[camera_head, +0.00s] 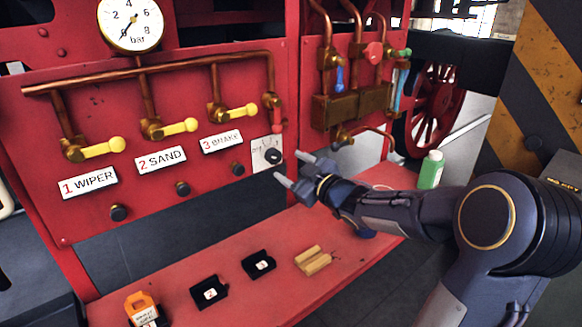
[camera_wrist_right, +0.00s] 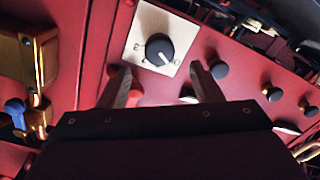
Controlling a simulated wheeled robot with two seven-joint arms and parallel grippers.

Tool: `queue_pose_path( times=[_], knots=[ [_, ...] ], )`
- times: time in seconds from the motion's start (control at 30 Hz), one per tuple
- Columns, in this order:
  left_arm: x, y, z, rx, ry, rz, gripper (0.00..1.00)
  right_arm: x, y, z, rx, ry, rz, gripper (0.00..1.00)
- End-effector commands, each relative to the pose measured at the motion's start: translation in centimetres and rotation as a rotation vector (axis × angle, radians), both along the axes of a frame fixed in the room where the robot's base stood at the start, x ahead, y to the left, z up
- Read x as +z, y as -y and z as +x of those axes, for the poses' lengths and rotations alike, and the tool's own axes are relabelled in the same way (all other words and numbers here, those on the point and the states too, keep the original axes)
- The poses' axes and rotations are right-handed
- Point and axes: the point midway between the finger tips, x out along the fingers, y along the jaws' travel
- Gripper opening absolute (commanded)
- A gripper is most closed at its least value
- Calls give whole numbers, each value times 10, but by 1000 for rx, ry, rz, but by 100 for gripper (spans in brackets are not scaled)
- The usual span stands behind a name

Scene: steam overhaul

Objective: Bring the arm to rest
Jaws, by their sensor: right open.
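My right gripper (camera_head: 290,172) is open, reaching in from the right to just in front of the red panel (camera_head: 230,215). Its fingers stand near a black rotary knob (camera_head: 272,155) on a white plate with markings. In the right wrist view the knob (camera_wrist_right: 160,49) shows beyond and between the two open fingertips (camera_wrist_right: 163,80), with nothing held. The knob's pointer is aimed towards the lower right of its plate in that view. My left gripper is not in view.
Three yellow-handled valves (camera_head: 178,128) sit above labels WIPER, SAND and BRAKE. A pressure gauge (camera_head: 130,24) is at the top left.

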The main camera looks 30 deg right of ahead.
Motion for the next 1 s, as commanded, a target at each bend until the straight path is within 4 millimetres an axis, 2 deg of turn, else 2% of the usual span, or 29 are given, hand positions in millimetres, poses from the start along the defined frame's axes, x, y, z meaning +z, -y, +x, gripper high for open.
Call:
queue_pose_path(
  times=[0.33,0.47,0.57,0.67,0.8,0.9,1.0],
  knots=[
    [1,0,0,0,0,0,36,3,-1,-2,-17,-12,6,59],
    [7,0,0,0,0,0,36,11,-6,-20,-114,-100,56,59],
    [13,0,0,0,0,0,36,9,-16,-56,-233,-239,156,59],
    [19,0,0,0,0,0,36,-9,-38,-110,-325,-428,304,59],
    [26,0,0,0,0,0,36,-46,-88,-191,-346,-717,520,59],
    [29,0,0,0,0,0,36,-66,-124,-238,-305,-890,631,59],
    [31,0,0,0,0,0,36,-78,-152,-273,-254,-1017,700,59]
  ],
)
